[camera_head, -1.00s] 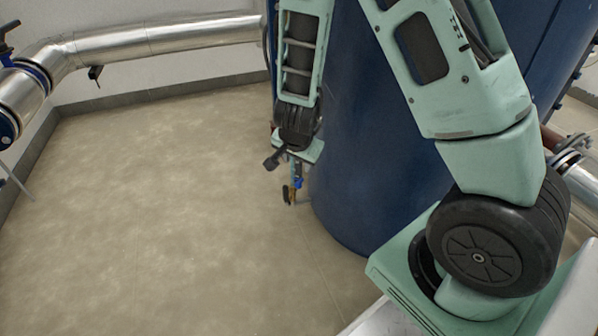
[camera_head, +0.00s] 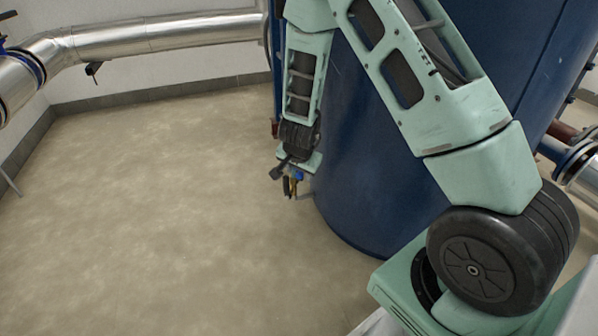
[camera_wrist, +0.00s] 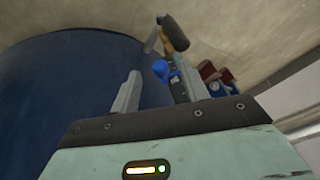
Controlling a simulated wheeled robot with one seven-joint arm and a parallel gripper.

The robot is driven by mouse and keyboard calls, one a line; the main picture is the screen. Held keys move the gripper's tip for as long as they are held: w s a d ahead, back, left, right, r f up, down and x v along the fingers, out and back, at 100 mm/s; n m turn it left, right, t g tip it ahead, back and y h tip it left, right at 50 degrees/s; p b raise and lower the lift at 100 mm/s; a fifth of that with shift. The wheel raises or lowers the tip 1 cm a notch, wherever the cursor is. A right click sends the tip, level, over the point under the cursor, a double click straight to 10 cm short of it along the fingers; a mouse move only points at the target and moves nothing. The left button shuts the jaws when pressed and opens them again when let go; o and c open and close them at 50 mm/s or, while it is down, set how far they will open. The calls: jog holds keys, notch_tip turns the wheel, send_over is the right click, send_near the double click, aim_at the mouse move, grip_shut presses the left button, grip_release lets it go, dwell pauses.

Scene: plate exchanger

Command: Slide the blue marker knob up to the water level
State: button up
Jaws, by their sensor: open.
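A small blue piece that looks like the blue marker knob (camera_wrist: 160,69) shows in the wrist view, just beyond and between the fingertips. It also shows as a small blue spot in the head view (camera_head: 299,175), just below my gripper's end. My gripper (camera_wrist: 160,75) is open, with one grey finger on each side of the knob in the picture and nothing held. I cannot tell whether a finger touches the knob. The water level cannot be made out.
A black-ended handle with a yellowish neck (camera_wrist: 173,32) stands just past the knob. Red and blue fittings (camera_wrist: 215,78) lie to the right. The large blue tank (camera_head: 365,190) fills the left of the wrist view. Open floor (camera_head: 150,210) lies left of the tank.

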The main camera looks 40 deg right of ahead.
jog(key=shift+x, duration=0.75)
jog(key=shift+c, duration=0.4)
grip_shut()
jog(key=shift+r, duration=0.15)
jog(key=shift+r+p, duration=2.9)
jog(key=shift+p, duration=0.05)
jog(key=shift+r, duration=0.15)
